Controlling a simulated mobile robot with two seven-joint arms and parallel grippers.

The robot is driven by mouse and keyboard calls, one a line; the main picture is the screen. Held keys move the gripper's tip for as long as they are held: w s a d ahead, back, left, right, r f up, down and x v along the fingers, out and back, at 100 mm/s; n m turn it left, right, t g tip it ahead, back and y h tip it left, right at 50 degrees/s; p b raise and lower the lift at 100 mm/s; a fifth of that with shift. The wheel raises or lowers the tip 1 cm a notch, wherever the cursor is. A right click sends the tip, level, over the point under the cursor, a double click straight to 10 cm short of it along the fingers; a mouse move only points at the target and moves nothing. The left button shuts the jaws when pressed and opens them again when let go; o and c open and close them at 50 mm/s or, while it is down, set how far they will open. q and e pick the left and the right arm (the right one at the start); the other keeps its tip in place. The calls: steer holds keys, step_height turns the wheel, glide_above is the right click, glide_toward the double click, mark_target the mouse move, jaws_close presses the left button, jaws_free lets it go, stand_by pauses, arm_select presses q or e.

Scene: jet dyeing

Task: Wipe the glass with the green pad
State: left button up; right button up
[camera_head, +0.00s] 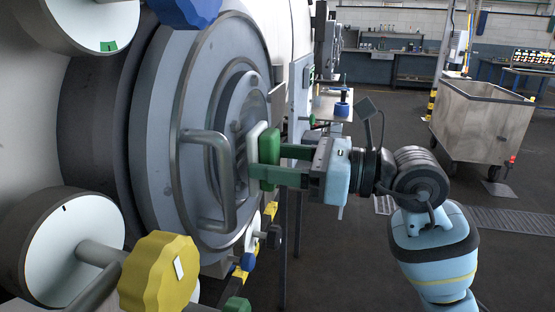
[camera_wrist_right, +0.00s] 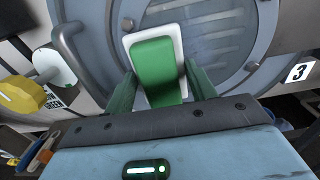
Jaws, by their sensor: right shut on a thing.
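The green pad (camera_head: 268,146) with a white face is held at the round glass (camera_head: 246,98) of the grey machine door (camera_head: 190,90). My right gripper (camera_head: 262,160) is shut on the pad, its green fingers on either side of it. In the right wrist view the pad (camera_wrist_right: 158,66) stands between the two fingers (camera_wrist_right: 158,88), white side toward the door. The white face is close to the glass; I cannot tell whether it touches. The pad and gripper hide part of the glass. My left gripper is not in view.
A curved door handle (camera_head: 216,180) stands out just left of the pad. A yellow knob (camera_head: 158,274) and a blue knob (camera_head: 186,10) stick out nearby. A small shelf (camera_head: 326,108) with a blue container is behind the gripper. A cart (camera_head: 482,120) stands at the right on open floor.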

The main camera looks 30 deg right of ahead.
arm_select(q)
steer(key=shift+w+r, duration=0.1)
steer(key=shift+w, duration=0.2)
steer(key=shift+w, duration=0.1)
arm_select(e)
steer(key=shift+w+a, duration=0.2)
steer(key=shift+w, duration=0.05)
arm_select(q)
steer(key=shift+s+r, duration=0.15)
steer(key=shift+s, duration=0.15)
arm_select(e)
steer(key=shift+w+a, duration=0.3)
arm_select(q)
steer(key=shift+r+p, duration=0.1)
steer(key=shift+p, duration=0.2)
arm_select(e)
steer(key=shift+w+a, duration=0.1)
steer(key=shift+w, duration=0.1)
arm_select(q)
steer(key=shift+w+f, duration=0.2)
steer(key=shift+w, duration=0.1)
arm_select(e)
steer(key=w+d, duration=0.2)
steer(key=shift+w+d, duration=0.1)
steer(key=shift+d, duration=0.3)
